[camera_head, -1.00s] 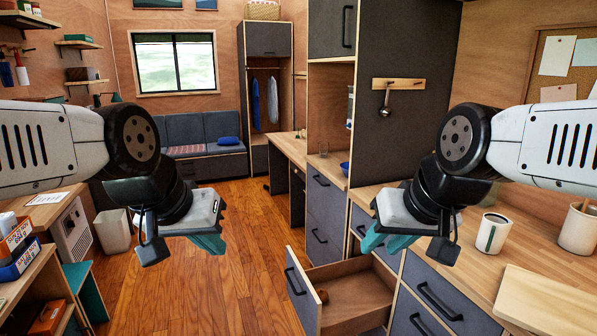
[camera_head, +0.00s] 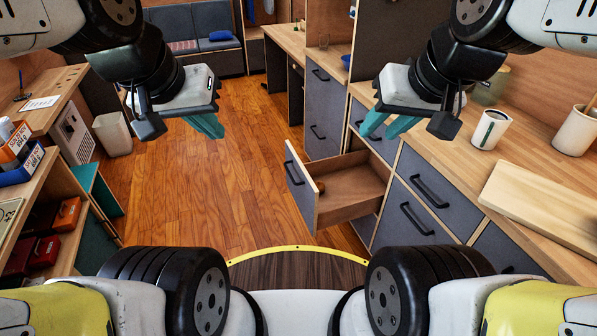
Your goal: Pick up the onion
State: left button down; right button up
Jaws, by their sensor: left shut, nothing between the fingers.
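A small brown rounded thing (camera_head: 320,187), which looks like the onion, lies in the open drawer (camera_head: 352,190) just behind its front panel. The panel hides part of it. My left gripper (camera_head: 208,126) is shut and empty above the floor, left of the drawer and well apart from it. My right gripper (camera_head: 387,125) hangs above and a little right of the drawer, in front of the counter. Its teal fingers look apart, with nothing seen between them.
The wooden counter (camera_head: 470,165) on the right holds a mug (camera_head: 490,130), a utensil pot (camera_head: 575,130) and a cutting board (camera_head: 545,205). Shelves with boxes stand at the left. A white bin (camera_head: 113,134) stands beyond them. The wooden floor (camera_head: 190,190) between is clear.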

aim_at(319, 184)
jog(key=i+l+u, duration=0.1)
jog(key=i, duration=0.3)
jog(key=i+l+u, duration=0.1)
jog(key=i+l, duration=0.15)
jog(key=i, duration=0.15)
jog(key=i+l+u, duration=0.1)
jog(key=i, duration=0.25)
jog(key=l, duration=0.1)
